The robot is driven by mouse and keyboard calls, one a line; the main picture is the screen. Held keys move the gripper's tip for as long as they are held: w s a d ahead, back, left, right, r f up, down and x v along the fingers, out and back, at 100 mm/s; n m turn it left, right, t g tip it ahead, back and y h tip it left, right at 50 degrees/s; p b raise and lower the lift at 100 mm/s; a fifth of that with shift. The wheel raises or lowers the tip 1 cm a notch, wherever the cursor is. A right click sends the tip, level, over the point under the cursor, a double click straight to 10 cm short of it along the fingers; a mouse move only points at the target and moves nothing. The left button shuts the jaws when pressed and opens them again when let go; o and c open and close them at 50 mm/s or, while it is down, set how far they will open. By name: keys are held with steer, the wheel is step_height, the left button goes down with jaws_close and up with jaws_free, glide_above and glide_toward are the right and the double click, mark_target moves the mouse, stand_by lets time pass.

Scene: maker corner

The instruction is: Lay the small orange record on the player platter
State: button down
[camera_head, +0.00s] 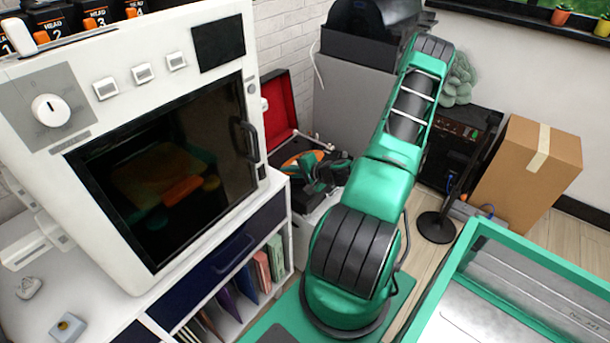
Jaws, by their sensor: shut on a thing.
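The record player stands in the gap right of the white machine, its red-lined lid (279,104) raised. A light tonearm (316,142) shows over the deck. The small orange record (303,157) shows only as a partial orange patch at the player, partly covered by my gripper. My gripper (312,176) is low over the deck and shut on the record. The platter is mostly hidden by the gripper and record, so I cannot tell whether the record touches it.
The white machine (150,60) with a dark window stands close on the left, above shelves of folders (262,270). A cardboard box (528,170), a black round-based stand (436,226) and a dark amplifier-like box (462,135) stand on the right. A green-framed tray (540,278) fills the lower right.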

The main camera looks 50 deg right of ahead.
steer(key=shift+f, duration=0.65)
steer(key=c, duration=2.1)
jaws_free()
steer(key=shift+s, duration=0.1)
steer(key=v, duration=0.8)
steer(key=shift+d, duration=0.1)
step_height(320, 180, up, 7)
steer(key=s, duration=0.2)
steer(key=shift+s+r, duration=0.2)
steer(key=shift+s, duration=0.05)
